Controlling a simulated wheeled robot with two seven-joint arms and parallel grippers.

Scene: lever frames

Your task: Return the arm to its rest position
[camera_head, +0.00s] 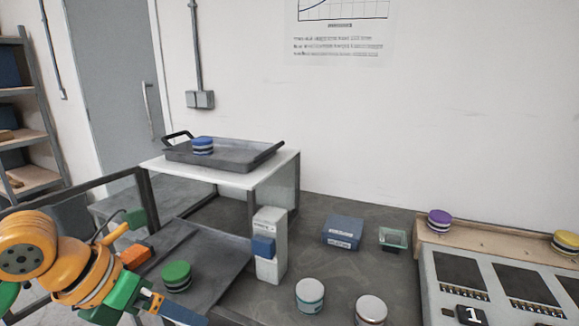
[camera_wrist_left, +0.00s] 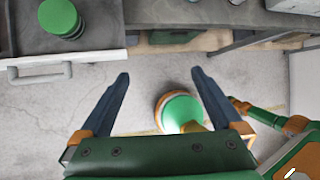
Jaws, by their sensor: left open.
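My left arm comes in from the lower left in the head view, bent, with its gripper (camera_head: 182,313) low at the bottom edge. The gripper's fingers are only partly in that frame. In the left wrist view the gripper (camera_wrist_left: 163,84) shows two blue fingers spread apart with nothing held between them. Bare floor shows beyond the fingertips. A green-topped round container (camera_head: 176,275) stands on the dark surface just above the gripper, apart from it; it also shows at the upper left of the left wrist view (camera_wrist_left: 62,18). My right gripper is in neither view.
A grey tray (camera_head: 240,158) holding a blue-banded container (camera_head: 203,145) rests on a raised white stand (camera_head: 285,165). A white post with a blue block (camera_head: 268,240), a blue box (camera_head: 342,232) and two white-topped containers (camera_head: 310,290) (camera_head: 371,309) stand rightward. A drawer handle (camera_wrist_left: 40,73) shows near my gripper.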

